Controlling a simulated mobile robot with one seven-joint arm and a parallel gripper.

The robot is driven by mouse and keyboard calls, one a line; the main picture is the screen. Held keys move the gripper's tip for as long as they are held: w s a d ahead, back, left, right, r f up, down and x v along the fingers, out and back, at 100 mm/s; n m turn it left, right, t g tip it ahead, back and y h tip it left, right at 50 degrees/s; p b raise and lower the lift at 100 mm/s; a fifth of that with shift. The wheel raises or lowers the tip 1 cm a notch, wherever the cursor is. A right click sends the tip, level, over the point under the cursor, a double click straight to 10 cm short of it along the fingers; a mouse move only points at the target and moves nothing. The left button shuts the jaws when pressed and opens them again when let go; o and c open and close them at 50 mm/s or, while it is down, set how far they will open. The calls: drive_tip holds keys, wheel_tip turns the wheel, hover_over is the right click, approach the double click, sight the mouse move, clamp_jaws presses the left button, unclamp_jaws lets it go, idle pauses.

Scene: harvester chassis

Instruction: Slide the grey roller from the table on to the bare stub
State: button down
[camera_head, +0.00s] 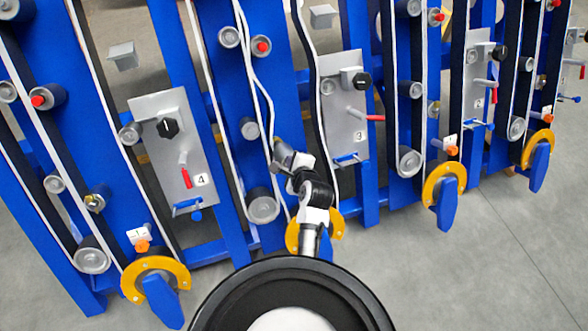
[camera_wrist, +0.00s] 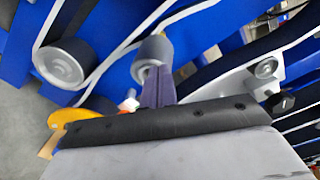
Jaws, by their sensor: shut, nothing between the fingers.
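A grey roller (camera_wrist: 152,58) with a pale end face sits by the blue frame, just past my fingertips in the wrist view. Whether it is the task's roller, and whether a stub runs through it, I cannot tell. My gripper (camera_wrist: 157,78) is shut and empty, its dark fingers in front of that roller's end. Whether they touch it is unclear. In the head view my gripper (camera_head: 284,152) is at the chassis, left of the grey panel marked 3 (camera_head: 343,110). I cannot make out a bare stub or the table.
A larger grey roller (camera_head: 262,207) carries a belt below my gripper; it also shows in the wrist view (camera_wrist: 60,62). A black knob (camera_head: 362,80) and red lever (camera_head: 375,117) stick out at the right. Open grey floor (camera_head: 500,260) lies in front.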

drive_tip(key=shift+w+a+f, duration=0.15)
drive_tip(key=shift+w+f, duration=0.1)
drive_tip(key=shift+w, duration=0.2)
drive_tip(key=shift+w+a+f+b, duration=0.15)
drive_tip(key=shift+w+f+b, duration=0.2)
drive_tip(key=shift+w, duration=0.1)
drive_tip(key=shift+s, duration=0.15)
drive_tip(key=p+v, duration=0.2)
drive_tip(key=v, duration=0.1)
idle(0.5)
drive_tip(key=shift+r+p, duration=0.1)
drive_tip(key=shift+p, duration=0.25)
